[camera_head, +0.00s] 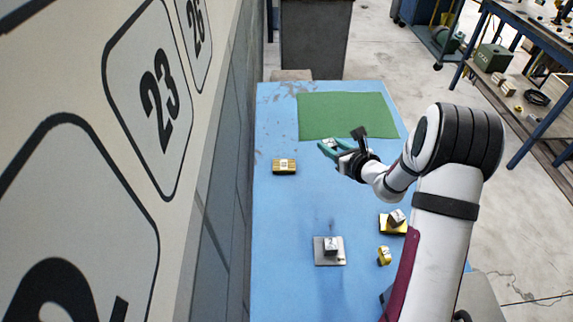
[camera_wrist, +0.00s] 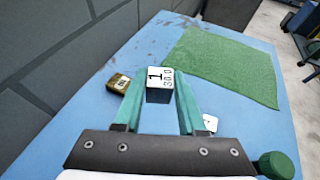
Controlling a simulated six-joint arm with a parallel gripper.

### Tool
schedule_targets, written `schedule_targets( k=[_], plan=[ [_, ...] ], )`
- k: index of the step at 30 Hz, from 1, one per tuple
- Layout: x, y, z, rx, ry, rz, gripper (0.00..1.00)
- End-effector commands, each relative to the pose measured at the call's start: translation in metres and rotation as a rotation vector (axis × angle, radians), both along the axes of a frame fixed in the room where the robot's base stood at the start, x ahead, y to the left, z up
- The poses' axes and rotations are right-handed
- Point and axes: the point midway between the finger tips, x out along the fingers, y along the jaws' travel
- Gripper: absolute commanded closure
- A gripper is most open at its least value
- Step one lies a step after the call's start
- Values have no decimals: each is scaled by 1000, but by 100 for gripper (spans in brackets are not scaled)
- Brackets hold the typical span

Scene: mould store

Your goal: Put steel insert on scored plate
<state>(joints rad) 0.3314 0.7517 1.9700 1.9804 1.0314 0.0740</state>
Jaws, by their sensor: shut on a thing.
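My gripper (camera_head: 330,148) is over the blue table, just in front of the green mat. Its teal fingers are shut on a steel insert, a pale block marked "1" and other figures, seen between the fingertips in the wrist view (camera_wrist: 158,80). A grey plate (camera_head: 319,258) lies at the front of the table with a small steel block (camera_head: 330,243) on it. A brass-coloured plate (camera_head: 388,229) lies to its right, with another steel block (camera_head: 397,216) on it. I cannot make out scoring on either plate.
A brass block (camera_head: 284,166) lies left of my gripper; it also shows in the wrist view (camera_wrist: 118,84). A small brass piece (camera_head: 384,256) lies right of the grey plate. The green mat (camera_head: 345,112) is bare. A wall (camera_head: 215,180) borders the left.

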Motion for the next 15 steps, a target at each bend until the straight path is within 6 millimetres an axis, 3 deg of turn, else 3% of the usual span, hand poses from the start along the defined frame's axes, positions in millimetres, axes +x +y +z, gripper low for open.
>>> schedule_targets(
  k=[3, 9, 15],
  plan=[
    [16, 19, -3, -3, 1, 25, 100],
    [40, 77, -40, -3, 3, 29, 100],
    [57, 112, -64, -3, 0, 23, 100]
  ],
)
